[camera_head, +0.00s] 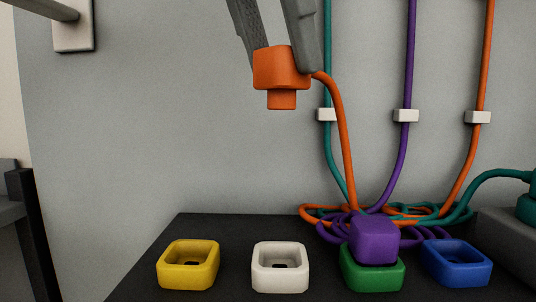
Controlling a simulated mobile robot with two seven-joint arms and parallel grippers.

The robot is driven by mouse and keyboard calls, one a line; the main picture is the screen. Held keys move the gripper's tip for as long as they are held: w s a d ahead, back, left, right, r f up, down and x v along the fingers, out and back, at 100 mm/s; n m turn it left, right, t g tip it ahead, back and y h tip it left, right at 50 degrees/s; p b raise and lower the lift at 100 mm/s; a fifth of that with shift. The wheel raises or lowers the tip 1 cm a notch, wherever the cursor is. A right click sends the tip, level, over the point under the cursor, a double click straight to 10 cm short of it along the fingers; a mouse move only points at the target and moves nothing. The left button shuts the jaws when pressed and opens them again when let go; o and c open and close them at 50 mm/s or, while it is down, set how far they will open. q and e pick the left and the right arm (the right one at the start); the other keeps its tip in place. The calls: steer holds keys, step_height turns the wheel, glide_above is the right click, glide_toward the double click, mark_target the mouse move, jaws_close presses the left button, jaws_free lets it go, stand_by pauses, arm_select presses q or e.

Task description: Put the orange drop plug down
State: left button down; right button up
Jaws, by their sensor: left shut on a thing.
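The orange drop plug (281,72) is held in the air near the top middle, its narrower end pointing down. My left gripper (278,50) is shut on it from above. An orange cord (346,140) runs from the plug's right side down to the coiled cords. Below it on a dark surface (216,224) stand a yellow socket (188,265), a white socket (280,268), a green socket (372,277) and a blue socket (457,265). A purple plug (374,240) sits on the green socket. The yellow, white and blue sockets look empty. My right gripper is not in view.
Teal, purple and orange cords hang down the grey wall (180,130) through white clips (405,115) and pile up behind the green socket. A teal plug (526,207) stands at the far right edge on a grey block (508,235). The space above the yellow and white sockets is clear.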

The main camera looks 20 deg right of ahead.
arm_select(q)
step_height(320, 180, down, 13)
stand_by(0.7)
steer(key=shift+f+b, duration=0.3)
steer(key=shift+b, duration=0.25)
steer(key=shift+c, duration=2.1)
jaws_free()
steer(key=shift+r+p, duration=0.45)
steer(key=shift+p, duration=0.05)
steer(key=v, duration=1.1)
steer(key=shift+a+r, duration=0.2)
steer(key=shift+r, duration=0.15)
